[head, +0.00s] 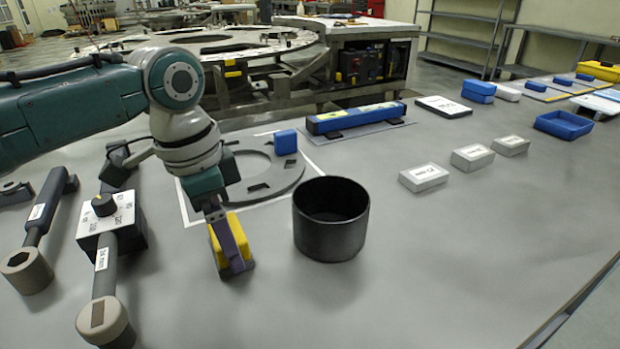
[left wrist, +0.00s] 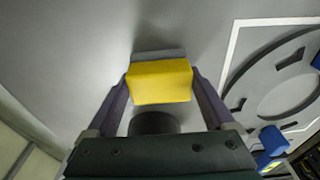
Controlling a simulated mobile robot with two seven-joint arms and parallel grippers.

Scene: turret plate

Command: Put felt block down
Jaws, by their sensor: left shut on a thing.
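The felt block is yellow with a dark grey layer along its bottom. It shows in the head view (head: 217,250) and in the left wrist view (left wrist: 160,82). My left gripper (head: 236,258) is shut on it, with a purple finger on either side; both fingers show in the left wrist view (left wrist: 160,95). The block is upright at or just above the grey table (head: 400,270), left of the black bin; I cannot tell whether it touches. My right gripper is not in view.
The open black bin (head: 331,240) stands close to the right of the block. Wrenches and a knob box (head: 108,225) lie at the left. A ring plate (head: 265,190) with a blue block (head: 286,142) is behind.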

